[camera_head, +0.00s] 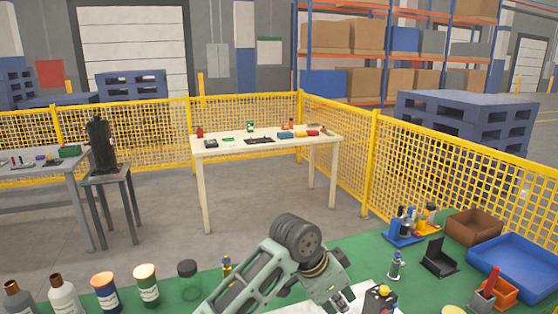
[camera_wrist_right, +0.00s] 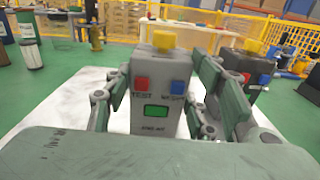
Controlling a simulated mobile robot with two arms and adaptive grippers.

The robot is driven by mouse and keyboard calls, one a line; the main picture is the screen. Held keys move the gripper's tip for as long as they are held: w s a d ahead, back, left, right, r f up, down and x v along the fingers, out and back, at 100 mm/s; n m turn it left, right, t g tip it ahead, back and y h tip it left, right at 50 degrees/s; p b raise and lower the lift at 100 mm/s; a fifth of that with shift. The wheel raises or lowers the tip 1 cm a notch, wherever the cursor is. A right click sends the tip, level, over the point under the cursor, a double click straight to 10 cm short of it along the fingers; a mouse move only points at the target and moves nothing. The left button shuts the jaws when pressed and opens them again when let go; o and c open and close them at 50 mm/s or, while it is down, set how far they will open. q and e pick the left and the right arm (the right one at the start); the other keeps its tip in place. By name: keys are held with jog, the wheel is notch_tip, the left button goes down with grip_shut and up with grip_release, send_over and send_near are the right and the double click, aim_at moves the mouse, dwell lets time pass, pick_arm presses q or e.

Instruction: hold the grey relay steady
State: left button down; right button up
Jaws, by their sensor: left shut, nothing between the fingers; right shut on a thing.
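The grey relay (camera_wrist_right: 157,78) is a grey box with a yellow knob on top, a red and a blue button and a green window. It stands upright in the right wrist view, between the fingers of my right gripper (camera_wrist_right: 153,108), which is shut on it. The relay's lower end is hidden by my gripper. In the head view my left gripper (camera_head: 338,298) is shut and empty over the green bench. Its tips are near the picture's lower edge. I cannot make out the grey relay or my right gripper in the head view.
A dark box with a yellow knob (camera_wrist_right: 243,70) stands just behind, right of the relay. Bottles (camera_head: 62,296) and cans (camera_head: 146,284) line the bench's left. A blue tray (camera_head: 512,268), a brown bin (camera_head: 474,227) and a black holder (camera_head: 438,258) are at the right.

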jog(key=shift+d, duration=0.1)
jog(key=o, duration=1.5)
jog(key=shift+s, duration=0.1)
